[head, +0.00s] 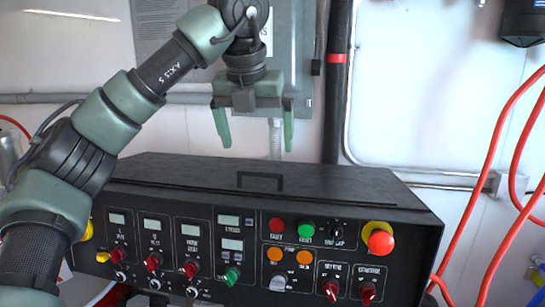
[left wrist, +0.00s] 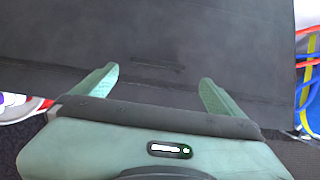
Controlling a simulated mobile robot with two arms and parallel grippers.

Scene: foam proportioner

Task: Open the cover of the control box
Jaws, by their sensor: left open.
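The control box (head: 330,225) is a wide black box with a front panel of buttons, knobs and small displays. Its flat black cover (head: 340,180) is shut. A thin dark handle (head: 260,174) sits near the front middle of the cover. My left gripper (head: 255,147) hangs above the cover with its green fingers pointing down, spread apart and empty. In the left wrist view the cover (left wrist: 230,35) fills most of the upper picture. The handle (left wrist: 157,69) shows faintly there, between and beyond the open fingertips (left wrist: 160,78). My right gripper is not in view.
A grey-green cabinet (head: 293,60) and a black vertical pipe (head: 337,90) stand behind the box. Red hoses (head: 487,190) hang at the right. A red emergency button (head: 380,241) sticks out of the panel's right side. The air above the cover's right half is clear.

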